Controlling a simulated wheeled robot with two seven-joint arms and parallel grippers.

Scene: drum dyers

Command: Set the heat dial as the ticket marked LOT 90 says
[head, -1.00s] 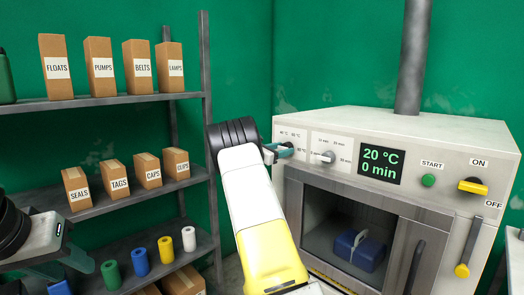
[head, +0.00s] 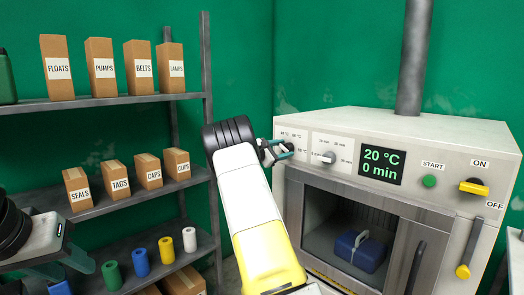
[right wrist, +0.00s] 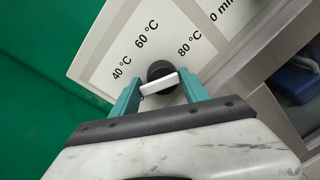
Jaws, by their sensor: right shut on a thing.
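The heat dial (right wrist: 157,70) is a dark round knob with a white bar, on the oven's front panel. Labels 40 °C, 60 °C and 80 °C stand around it in the right wrist view; another label is mostly hidden by a finger. No LOT 90 ticket is visible.
The oven display (head: 381,165) reads 20 °C, 0 min. A minutes dial (head: 329,158), green START button (head: 429,181) and yellow ON/OFF switch (head: 474,187) sit to the right. A blue case (head: 360,251) is inside the oven. Shelves (head: 100,104) with labelled boxes stand left.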

